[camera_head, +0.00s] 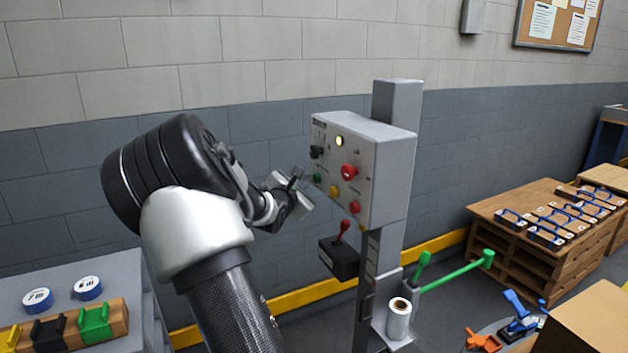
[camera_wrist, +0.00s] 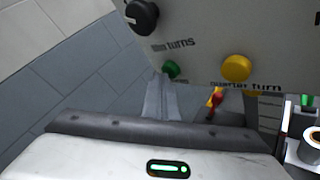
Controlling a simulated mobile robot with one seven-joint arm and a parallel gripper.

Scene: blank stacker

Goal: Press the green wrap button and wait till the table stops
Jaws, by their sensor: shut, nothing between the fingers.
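The green button (camera_head: 317,178) sits low on the left side of the grey control box (camera_head: 385,165). It also shows in the wrist view (camera_wrist: 172,69), just above the tips of my gripper (camera_wrist: 162,78). My gripper (camera_head: 299,174) is shut and empty, its fingers pointing at the green button from the left. I cannot tell whether the tips touch the button.
Nearby on the panel are a yellow button (camera_wrist: 236,67), a black knob (camera_wrist: 142,16), a red mushroom button (camera_head: 349,172) and a lit yellow lamp (camera_head: 339,141). A red-handled lever (camera_head: 342,230) hangs below the box. Pallets with blue-handled blocks (camera_head: 545,225) stand right.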

